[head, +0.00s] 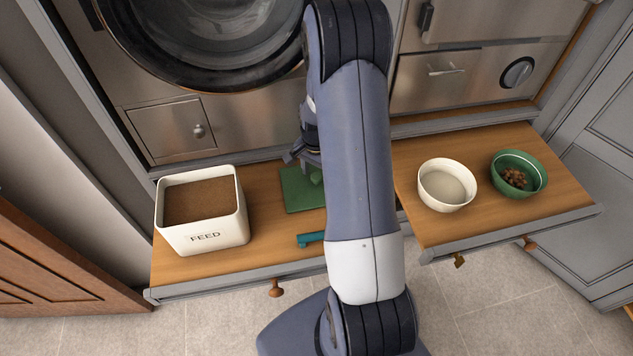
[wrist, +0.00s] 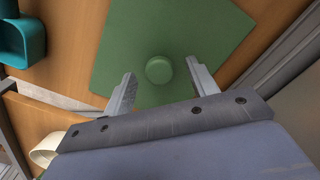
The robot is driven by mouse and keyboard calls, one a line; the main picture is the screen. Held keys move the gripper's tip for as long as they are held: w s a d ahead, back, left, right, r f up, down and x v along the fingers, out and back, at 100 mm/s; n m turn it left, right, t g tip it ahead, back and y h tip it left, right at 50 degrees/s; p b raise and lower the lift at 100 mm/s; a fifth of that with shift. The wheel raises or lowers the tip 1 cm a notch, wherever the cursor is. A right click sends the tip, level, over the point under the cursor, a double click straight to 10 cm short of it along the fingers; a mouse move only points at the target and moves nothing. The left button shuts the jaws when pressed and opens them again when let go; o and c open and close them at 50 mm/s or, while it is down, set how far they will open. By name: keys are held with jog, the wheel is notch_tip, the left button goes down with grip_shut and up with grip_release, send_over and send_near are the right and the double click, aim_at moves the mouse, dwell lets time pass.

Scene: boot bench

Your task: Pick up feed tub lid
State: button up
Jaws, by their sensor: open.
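The feed tub lid (head: 296,190) is a flat green square with a round green knob (head: 316,177). It lies on the left wooden pull-out shelf, partly hidden behind my arm. In the wrist view the lid (wrist: 200,35) fills the top middle, and its knob (wrist: 159,70) is between and slightly beyond my fingertips. My gripper (wrist: 157,80) is open and empty, with one finger to each side of the knob. In the head view my gripper (head: 300,155) is beside the lid's back edge. The white feed tub (head: 205,238), marked FEED, stands open to the left, full of brown feed.
A teal scoop (head: 311,239) lies in front of the lid; it also shows in the wrist view (wrist: 30,40). A cream bowl (head: 447,186) and a green bowl (head: 518,176) stand on the right shelf (head: 480,228). Steel appliance fronts (head: 255,120) rise behind.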

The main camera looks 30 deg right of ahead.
jog(key=shift+f, duration=1.05)
jog(key=shift+c, duration=0.3)
jog(key=c, duration=1)
jog(key=shift+r, duration=0.1)
